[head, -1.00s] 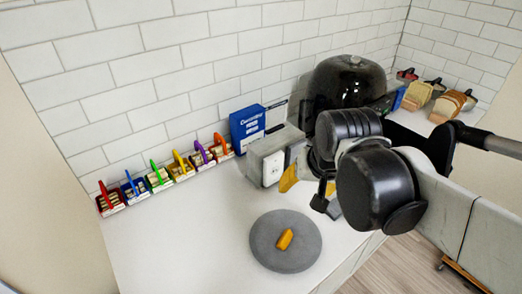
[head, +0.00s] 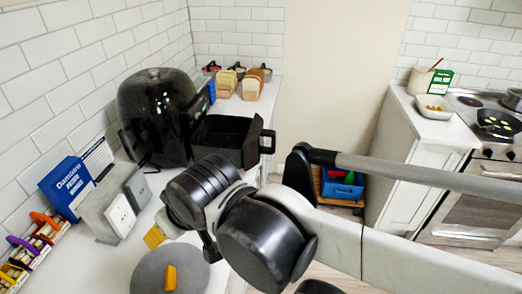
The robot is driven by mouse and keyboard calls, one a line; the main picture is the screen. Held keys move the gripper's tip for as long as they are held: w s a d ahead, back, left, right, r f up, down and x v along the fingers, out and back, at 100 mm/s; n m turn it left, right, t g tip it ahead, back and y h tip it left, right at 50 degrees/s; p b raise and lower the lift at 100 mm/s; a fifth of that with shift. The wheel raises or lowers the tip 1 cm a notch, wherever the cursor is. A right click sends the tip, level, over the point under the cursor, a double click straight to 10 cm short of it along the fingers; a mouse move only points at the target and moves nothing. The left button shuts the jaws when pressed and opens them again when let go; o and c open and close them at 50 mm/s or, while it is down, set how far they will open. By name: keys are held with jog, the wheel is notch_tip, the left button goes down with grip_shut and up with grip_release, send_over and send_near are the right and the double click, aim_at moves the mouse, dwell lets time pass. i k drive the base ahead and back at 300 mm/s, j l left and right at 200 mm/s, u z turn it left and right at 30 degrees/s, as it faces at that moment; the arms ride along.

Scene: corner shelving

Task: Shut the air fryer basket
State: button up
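The black air fryer (head: 157,112) stands on the white counter against the tiled wall. Its dark basket (head: 224,140) is pulled out toward the right, and the basket's handle (head: 268,141) points away from the fryer. My gripper is mostly hidden behind my own arm's wrist links, in front of and below the basket in the picture. Only a dark part of it (head: 209,250) shows near the grey round plate. I cannot see its fingertips or whether they are open.
A grey round plate (head: 150,275) with a yellow-orange piece (head: 170,277) is at the front of the counter. A grey outlet box (head: 114,210) and blue box (head: 66,186) stand left of my arm. Bread slices (head: 252,84) stand behind the basket. Open floor separates the stove counter (head: 420,125).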

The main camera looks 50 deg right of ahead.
aim_at(240, 139)
jog(key=z, duration=1.45)
